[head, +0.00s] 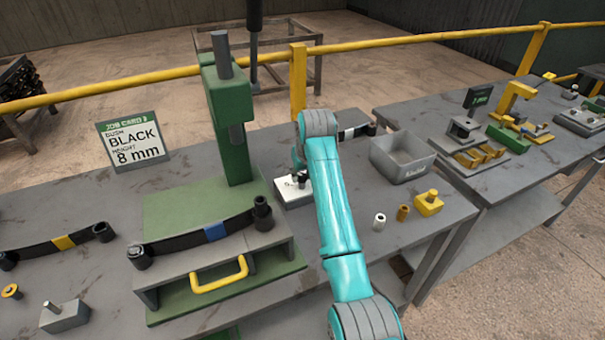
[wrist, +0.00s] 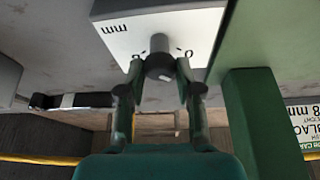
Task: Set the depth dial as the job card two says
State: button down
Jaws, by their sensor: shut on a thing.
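The job card (head: 133,141) stands at the back left of the bench and reads bush BLACK, height 8 mm; its number is too small to read surely. It also shows upside down in the wrist view (wrist: 302,128). The white dial box (head: 287,193) sits right of the green press. In the wrist view its face (wrist: 200,22) bears "mm" and a few marks, partly hidden. The dark depth dial knob (wrist: 158,56) stands out from this face. My gripper (wrist: 159,70) is shut on the knob, one finger on each side. The dial's setting cannot be read.
The green press (head: 237,130) stands close left of my arm, with a leaf spring (head: 190,238) in front. A grey bin (head: 402,157) and small bushes, white (head: 379,222) and brass (head: 403,213), lie to the right. A yellow rail (head: 130,80) runs behind.

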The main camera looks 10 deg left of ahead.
aim_at(301, 176)
jog(key=m+h, duration=0.1)
jog(key=m, duration=0.2)
jog(key=m+h, duration=0.1)
jog(key=m, duration=0.1)
jog(key=shift+a+m, duration=0.15)
jog(key=shift+m, duration=0.25)
jog(key=m+h, duration=0.2)
jog(key=m, duration=0.3)
jog(key=shift+a, duration=0.1)
jog(key=shift+m, duration=0.3)
jog(key=c, duration=0.8)
grip_release()
jog(key=shift+o, duration=0.2)
jog(key=shift+r, duration=0.1)
notch_tip(301, 176, up, 10)
